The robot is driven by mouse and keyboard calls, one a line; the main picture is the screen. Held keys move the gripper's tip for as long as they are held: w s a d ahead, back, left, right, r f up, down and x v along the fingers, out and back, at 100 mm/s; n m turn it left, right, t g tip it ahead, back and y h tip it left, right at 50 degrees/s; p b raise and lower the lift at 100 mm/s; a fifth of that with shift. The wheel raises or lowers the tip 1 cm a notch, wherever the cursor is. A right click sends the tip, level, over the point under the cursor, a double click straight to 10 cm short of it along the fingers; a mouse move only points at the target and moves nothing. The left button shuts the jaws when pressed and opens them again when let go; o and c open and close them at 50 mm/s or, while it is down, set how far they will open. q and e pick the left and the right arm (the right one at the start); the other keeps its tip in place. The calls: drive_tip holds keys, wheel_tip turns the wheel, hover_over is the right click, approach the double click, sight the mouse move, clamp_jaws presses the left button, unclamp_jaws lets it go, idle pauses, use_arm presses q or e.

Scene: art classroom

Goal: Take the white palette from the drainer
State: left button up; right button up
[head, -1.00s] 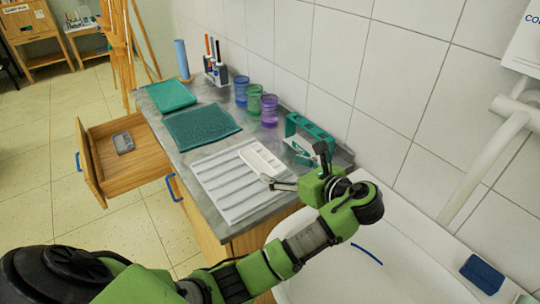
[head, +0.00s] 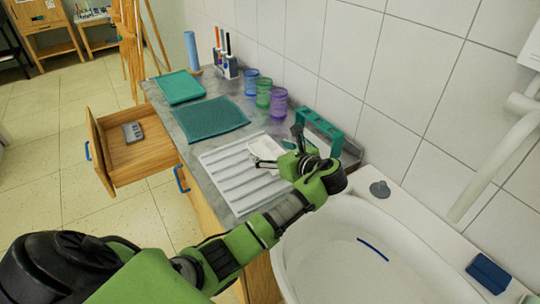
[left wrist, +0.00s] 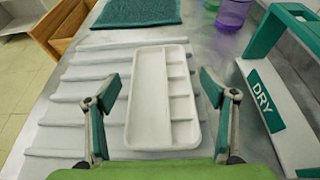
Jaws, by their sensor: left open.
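The white palette (head: 262,149) lies on the white ridged drainer (head: 222,182) on the grey counter; my left gripper hides part of it in the head view. In the left wrist view the palette (left wrist: 150,100) shows whole, with one long well and several small wells on its right side. The drainer (left wrist: 75,95) shows its ridges to the left. My left gripper (head: 279,148) is open above the palette. In the left wrist view its fingers (left wrist: 160,92) stand on either side of the palette, with nothing held. My right gripper is not in view.
A teal and white rack marked DRY (left wrist: 265,100) stands close on the right. Purple (head: 278,102), green and blue cups stand behind. A teal mat (head: 210,118) and teal tray (head: 180,87) lie farther left. An open drawer (head: 135,150) juts out. A sink (head: 340,235) is at right.

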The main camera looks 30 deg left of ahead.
use_arm(q)
drive_tip(key=shift+w+a+f, duration=0.15)
drive_tip(key=shift+a+f, duration=0.05)
drive_tip(key=shift+a, duration=0.25)
drive_tip(key=c, duration=1.2)
drive_tip(key=shift+d, duration=0.1)
